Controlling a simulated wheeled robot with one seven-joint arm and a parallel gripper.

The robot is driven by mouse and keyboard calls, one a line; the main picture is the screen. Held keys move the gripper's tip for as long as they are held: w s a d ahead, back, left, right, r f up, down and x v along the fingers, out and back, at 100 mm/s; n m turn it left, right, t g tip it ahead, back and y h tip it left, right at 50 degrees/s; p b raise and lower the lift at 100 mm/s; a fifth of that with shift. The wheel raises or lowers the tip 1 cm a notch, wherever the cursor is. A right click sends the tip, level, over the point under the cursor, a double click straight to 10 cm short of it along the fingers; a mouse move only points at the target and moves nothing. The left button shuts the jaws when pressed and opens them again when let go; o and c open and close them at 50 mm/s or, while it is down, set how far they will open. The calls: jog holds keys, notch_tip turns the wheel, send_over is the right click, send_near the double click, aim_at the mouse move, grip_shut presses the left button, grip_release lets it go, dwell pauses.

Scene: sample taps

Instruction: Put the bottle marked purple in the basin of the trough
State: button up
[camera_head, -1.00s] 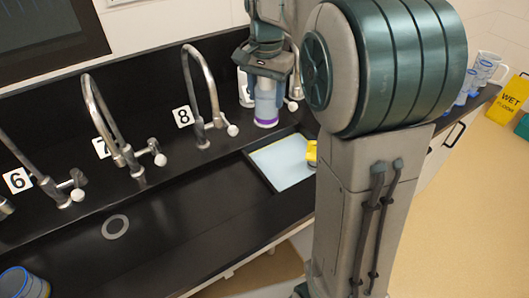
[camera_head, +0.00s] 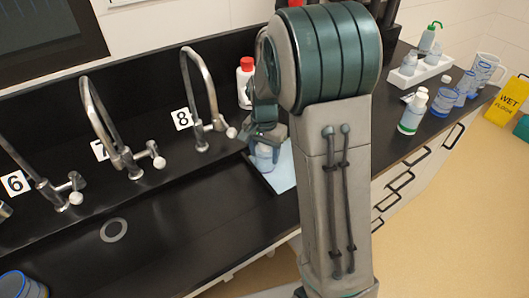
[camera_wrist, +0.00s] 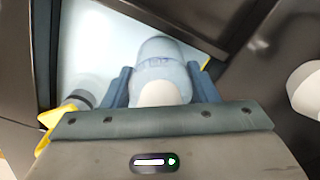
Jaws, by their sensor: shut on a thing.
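My gripper (camera_head: 265,140) is shut on a clear, pale-blue bottle (camera_head: 264,158). The bottle is upright at or just above the light-blue mat (camera_head: 285,171) to the right of the trough; I cannot tell whether it touches. Its purple band is not visible now. In the wrist view the bottle (camera_wrist: 158,62) sits between the two blue fingers of my gripper (camera_wrist: 162,85), over the pale mat (camera_wrist: 85,45). The black trough's basin (camera_head: 165,215) lies to the left, with a round drain (camera_head: 114,230) in its floor.
Tall taps (camera_head: 205,95) line the back of the trough. A red-capped white bottle (camera_head: 246,85) stands behind my gripper. A yellow object (camera_wrist: 58,113) lies beside the mat. Several bottles, a white rack (camera_head: 420,70) and a jug (camera_head: 486,72) stand at the right. A blue-rimmed container (camera_head: 22,284) is front left.

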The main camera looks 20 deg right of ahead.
jog(key=shift+f, duration=0.2)
jog(key=shift+f, duration=0.2)
jog(key=o, duration=1.1)
jog(key=shift+o, duration=0.2)
jog(key=shift+r, duration=0.1)
jog(key=shift+r, duration=0.1)
